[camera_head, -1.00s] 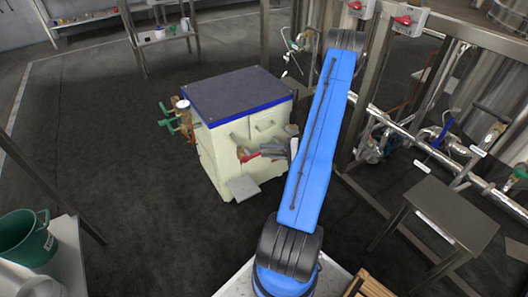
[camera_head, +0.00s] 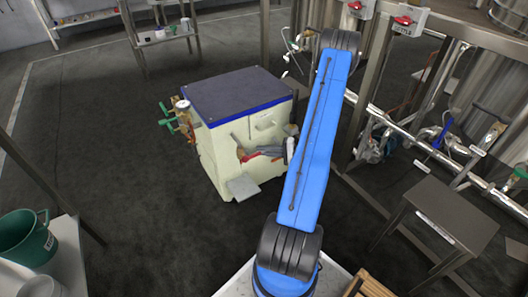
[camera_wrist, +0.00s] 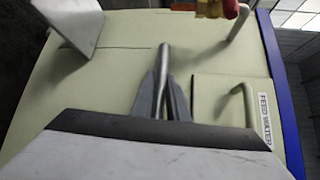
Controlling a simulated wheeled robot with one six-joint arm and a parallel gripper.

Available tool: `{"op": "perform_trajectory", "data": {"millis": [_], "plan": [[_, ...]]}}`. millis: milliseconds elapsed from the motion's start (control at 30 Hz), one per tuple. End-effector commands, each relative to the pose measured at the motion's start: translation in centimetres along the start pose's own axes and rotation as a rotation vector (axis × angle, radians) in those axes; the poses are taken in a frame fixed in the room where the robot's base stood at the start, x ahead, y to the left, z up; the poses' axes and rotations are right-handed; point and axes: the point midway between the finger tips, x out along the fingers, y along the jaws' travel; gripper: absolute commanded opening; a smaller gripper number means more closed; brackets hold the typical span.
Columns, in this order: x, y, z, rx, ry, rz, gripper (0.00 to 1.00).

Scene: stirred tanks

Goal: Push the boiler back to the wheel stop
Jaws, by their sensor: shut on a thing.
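The boiler (camera_head: 222,155) is a cream cabinet with a dark, blue-edged top, standing on the dark floor in the middle of the head view. Its cream front (camera_wrist: 110,75) fills the wrist view, with a small door labelled FEED WATER. My gripper (camera_wrist: 160,92) has its grey fingers shut on a metal bar (camera_wrist: 164,52) at the boiler's front. In the head view my gripper is low at the boiler's front, partly behind my blue arm. I cannot make out the wheel stop in either view.
A pale plate (camera_head: 243,187) juts from the boiler's lower front. Green-handled valves (camera_head: 173,120) stick out on its left. A pipe rack (camera_head: 376,80) stands on the right, with a small table (camera_head: 452,212) in front. A green bucket (camera_head: 26,238) is at lower left. Floor left of the boiler is clear.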

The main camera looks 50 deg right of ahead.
Motion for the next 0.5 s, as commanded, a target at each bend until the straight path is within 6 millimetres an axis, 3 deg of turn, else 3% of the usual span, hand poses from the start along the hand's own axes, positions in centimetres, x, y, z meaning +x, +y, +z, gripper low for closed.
{"op": "perform_trajectory", "data": {"millis": [267,500], "plan": [[2.2,-0.7,-2.2,-0.005,0.001,0.000,0.00],[5.2,-1.6,-5.3,-0.007,0.002,-0.001,0.00]]}}
